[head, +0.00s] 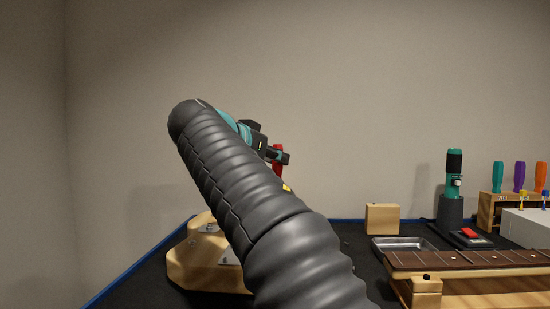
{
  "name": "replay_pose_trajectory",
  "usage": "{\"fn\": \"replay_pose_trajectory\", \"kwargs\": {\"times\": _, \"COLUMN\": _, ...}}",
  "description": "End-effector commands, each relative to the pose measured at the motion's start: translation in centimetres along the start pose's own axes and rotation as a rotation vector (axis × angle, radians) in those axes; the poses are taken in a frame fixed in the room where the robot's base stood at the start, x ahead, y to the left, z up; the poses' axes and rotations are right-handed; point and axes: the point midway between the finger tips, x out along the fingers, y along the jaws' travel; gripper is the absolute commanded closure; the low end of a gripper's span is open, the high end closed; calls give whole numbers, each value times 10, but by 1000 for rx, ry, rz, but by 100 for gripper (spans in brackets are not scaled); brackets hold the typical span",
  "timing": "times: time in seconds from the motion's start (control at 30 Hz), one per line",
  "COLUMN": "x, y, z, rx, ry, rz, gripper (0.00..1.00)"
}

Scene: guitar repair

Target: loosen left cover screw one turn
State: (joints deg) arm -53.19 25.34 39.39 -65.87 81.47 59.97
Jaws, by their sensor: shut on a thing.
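My gripper (283,157) shows small beyond my dark ribbed arm, raised above the bench. It is shut on a red-handled tool (278,148), whose lower part is mostly hidden behind my arm. A pale wooden guitar part (195,268) lies on the bench at lower left, with small metallic pieces on its top. My arm covers its right side. I cannot make out the left cover screw or its cover, nor whether the tool's tip touches anything.
On the right are a dark fretboard neck (470,260), a metal tray (402,244), a wooden block (382,219), a teal power driver in a dark stand (451,210) and a rack with teal, purple and orange handles (490,208). The dark bench has a blue edge (130,268) at left.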

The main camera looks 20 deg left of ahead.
Motion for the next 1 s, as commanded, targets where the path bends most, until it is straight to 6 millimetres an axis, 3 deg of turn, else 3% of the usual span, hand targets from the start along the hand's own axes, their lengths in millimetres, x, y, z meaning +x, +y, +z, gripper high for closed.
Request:
{"fn": "replay_pose_trajectory", "kwargs": {"times": 0.37, "x": 2, "y": 1, "z": 4, "rx": -6, "ry": 0, "rz": -21, "gripper": 100}}
{"fn": "replay_pose_trajectory", "kwargs": {"times": 1.0, "x": 4, "y": 5, "z": 5, "rx": -133, "ry": -4, "rz": -414, "gripper": 100}}
